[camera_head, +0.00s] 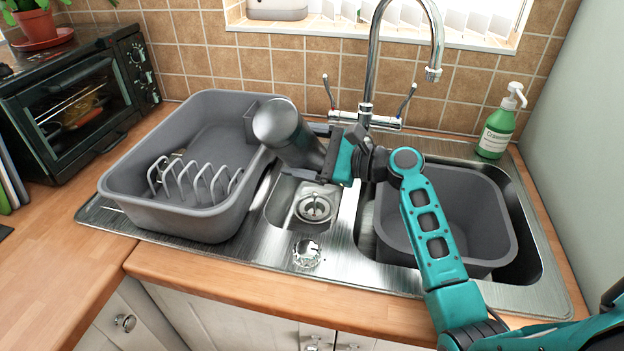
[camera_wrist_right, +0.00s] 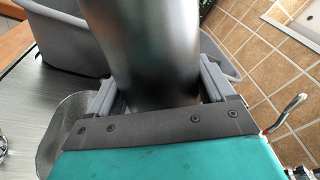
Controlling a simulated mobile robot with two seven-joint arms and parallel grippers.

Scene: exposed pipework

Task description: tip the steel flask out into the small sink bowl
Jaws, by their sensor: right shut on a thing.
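The steel flask (camera_head: 288,134) is grey and cylindrical. My right gripper (camera_head: 322,151) is shut on it and holds it above the small sink bowl (camera_head: 280,207). In the head view the flask is tilted, with its wide round end up and to the left. The flask (camera_wrist_right: 150,50) fills the middle of the right wrist view between the two fingers (camera_wrist_right: 157,95). Its mouth cannot be made out. The small bowl has a drain strainer (camera_head: 315,208) in it, and the flask and gripper hide the bowl's back part. My left gripper is not in view.
A grey dish rack tub (camera_head: 140,205) stands left of the small bowl, close to the flask. The tap (camera_head: 368,90) rises behind my gripper. A grey basin (camera_head: 450,190) sits in the large bowl at right, beside a green soap bottle (camera_head: 497,128).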

